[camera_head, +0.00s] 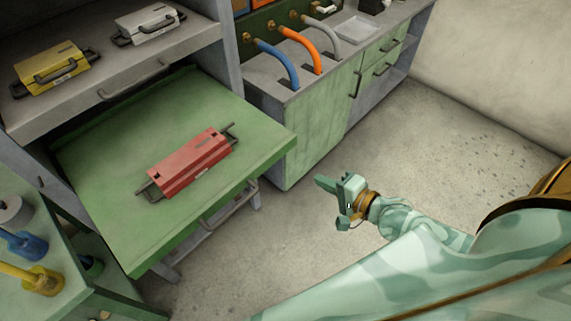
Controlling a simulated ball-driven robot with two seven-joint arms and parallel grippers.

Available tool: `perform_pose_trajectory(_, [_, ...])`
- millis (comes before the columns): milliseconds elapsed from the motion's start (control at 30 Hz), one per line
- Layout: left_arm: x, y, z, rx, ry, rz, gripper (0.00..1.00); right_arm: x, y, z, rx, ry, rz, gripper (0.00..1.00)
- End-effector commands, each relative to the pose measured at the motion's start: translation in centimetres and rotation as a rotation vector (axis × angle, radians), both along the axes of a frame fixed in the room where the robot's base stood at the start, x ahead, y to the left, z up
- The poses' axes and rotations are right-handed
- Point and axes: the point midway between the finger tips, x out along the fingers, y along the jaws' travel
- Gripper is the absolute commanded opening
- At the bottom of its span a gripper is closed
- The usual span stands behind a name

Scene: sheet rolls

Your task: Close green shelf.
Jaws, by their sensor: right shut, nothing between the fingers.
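The green shelf (110,170) is pulled out from the grey shelf unit at the left and reaches out over the floor. A red case (188,165) with dark handles lies on it. A grey handle (228,205) shows below its front edge. My right gripper (328,205) is shut and empty, over the floor to the right of the shelf's front edge and apart from it. My left gripper is not in the view.
A grey upper shelf (140,72) holds a yellow case (52,68) and a white case (147,24). A green cabinet (315,125) with blue, orange and grey hoses stands behind. A green rack (60,295) is at the lower left. The floor (440,130) at the right is clear.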

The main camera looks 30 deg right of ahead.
Motion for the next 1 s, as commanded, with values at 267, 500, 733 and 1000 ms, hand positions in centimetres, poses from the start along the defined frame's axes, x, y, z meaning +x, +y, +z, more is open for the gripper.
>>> perform_pose_trajectory(267, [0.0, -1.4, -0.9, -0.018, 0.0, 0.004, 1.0, 3.8, 1.4, -1.4, 0.002, -0.002, -0.003, 0.0])
perform_pose_trajectory(500, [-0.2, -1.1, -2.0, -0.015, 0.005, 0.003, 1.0, 8.5, 3.0, -3.1, 0.0, -0.001, -0.001, 0.0])
perform_pose_trajectory(733, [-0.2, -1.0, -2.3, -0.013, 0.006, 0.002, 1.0, 11.6, 4.2, -3.1, -0.003, -0.001, 0.001, 0.0])
perform_pose_trajectory(1000, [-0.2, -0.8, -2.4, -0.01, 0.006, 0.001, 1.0, 12.5, 4.5, -3.0, -0.004, 0.002, 0.001, 0.0])
